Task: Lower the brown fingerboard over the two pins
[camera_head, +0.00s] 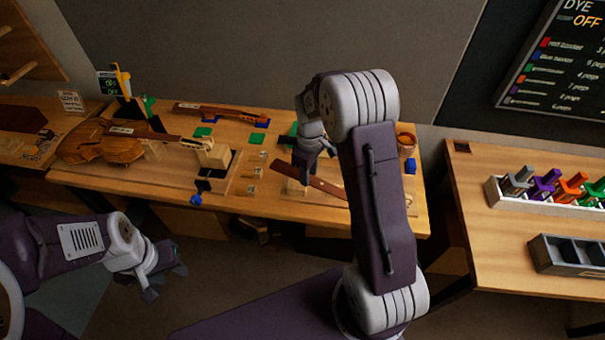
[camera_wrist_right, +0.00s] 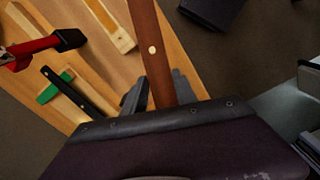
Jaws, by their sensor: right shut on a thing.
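The brown fingerboard (camera_head: 325,186) is a long reddish-brown strip above the right part of the bench, partly hidden by my right arm. My right gripper (camera_head: 306,172) is shut on it. In the right wrist view the fingerboard (camera_wrist_right: 146,40) runs up from between the fingers of my right gripper (camera_wrist_right: 160,90), with a pale round spot on its face. I cannot make out the two pins or the gap under the strip. My left gripper (camera_head: 168,283) is open and empty, in front of the bench and away from it.
A violin body (camera_head: 100,145) lies at the bench's left. A brown neck-like piece (camera_head: 222,111) rests at the back. In the wrist view, a red-and-black tool (camera_wrist_right: 45,47) lies left of the strip.

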